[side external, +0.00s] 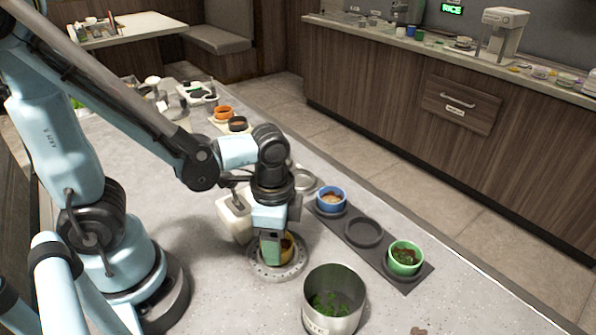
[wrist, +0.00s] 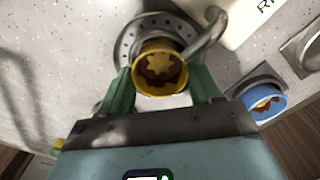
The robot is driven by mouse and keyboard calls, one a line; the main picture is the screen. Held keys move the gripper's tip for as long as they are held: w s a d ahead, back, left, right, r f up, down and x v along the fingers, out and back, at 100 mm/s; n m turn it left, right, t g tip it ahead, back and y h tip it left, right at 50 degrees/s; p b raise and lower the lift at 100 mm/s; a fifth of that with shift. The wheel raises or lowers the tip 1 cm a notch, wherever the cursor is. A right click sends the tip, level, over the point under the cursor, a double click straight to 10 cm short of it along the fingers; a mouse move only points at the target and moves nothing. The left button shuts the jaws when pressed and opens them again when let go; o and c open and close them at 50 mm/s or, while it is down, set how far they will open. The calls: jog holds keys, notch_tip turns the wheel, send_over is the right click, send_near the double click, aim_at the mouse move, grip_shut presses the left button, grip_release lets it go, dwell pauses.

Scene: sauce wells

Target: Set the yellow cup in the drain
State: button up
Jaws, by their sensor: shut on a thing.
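The yellow cup (side external: 287,247) is between the green fingers of my gripper (side external: 272,250), low over the round metal drain (side external: 262,272). In the wrist view the yellow cup (wrist: 160,88) shows its open top with brown sauce inside, and the green fingers of my gripper (wrist: 162,88) close on it from both sides. The perforated rim of the drain (wrist: 128,34) shows behind the cup. The cup looks about upright. I cannot tell whether its base touches the drain.
A dark tray (side external: 384,264) to the right holds a blue cup (side external: 331,198) and a green cup (side external: 405,258), with an empty middle well (side external: 364,232). A metal pot (side external: 340,283) with green leaves stands in front. A white container (side external: 235,218) stands close behind my gripper.

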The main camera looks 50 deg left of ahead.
jog(key=shift+f, duration=0.3)
jog(key=o, duration=1.1)
notch_tip(320, 180, up, 8)
dwell(0.5)
